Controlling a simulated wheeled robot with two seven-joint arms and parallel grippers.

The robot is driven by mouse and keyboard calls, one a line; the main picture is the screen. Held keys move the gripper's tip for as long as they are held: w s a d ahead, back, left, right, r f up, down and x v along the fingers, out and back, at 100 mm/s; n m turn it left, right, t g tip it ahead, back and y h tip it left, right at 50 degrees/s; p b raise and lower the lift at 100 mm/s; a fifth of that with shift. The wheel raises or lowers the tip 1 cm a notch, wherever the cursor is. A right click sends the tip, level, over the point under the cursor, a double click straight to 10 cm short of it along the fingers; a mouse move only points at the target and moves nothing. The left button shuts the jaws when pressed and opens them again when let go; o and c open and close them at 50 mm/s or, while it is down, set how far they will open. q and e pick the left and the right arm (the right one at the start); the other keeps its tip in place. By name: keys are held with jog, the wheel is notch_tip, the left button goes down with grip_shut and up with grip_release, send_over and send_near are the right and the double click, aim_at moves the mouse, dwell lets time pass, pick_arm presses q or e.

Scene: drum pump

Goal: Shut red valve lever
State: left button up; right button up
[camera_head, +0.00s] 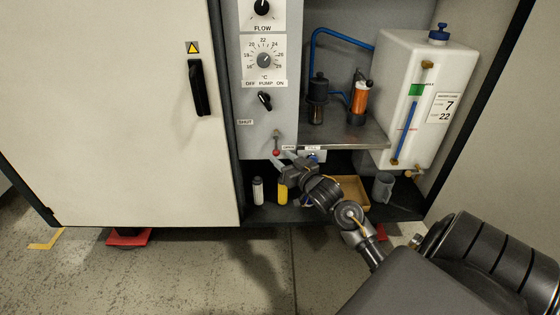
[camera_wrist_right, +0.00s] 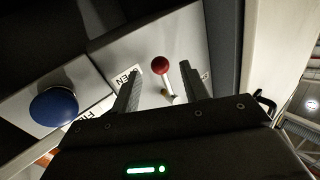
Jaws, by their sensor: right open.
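The red valve lever (camera_head: 276,151) is a short metal stick with a red ball knob, on the grey control panel below the pump switch. The stick hangs down from its pivot, its knob near the OPEN label (camera_head: 288,148); the SHUT label (camera_head: 245,122) is up to the left. My right gripper (camera_head: 283,159) is open, just below and in front of the knob. In the right wrist view the red knob (camera_wrist_right: 160,64) shows between the two finger tips, with visible gaps on both sides. My left gripper is not in view.
A blue knob (camera_wrist_right: 53,105) stands left of the fingers in the right wrist view. White and yellow bottles (camera_head: 283,192) stand below.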

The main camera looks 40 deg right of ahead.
jog(key=shift+w+d, duration=0.1)
jog(key=shift+w, duration=0.95)
grip_shut()
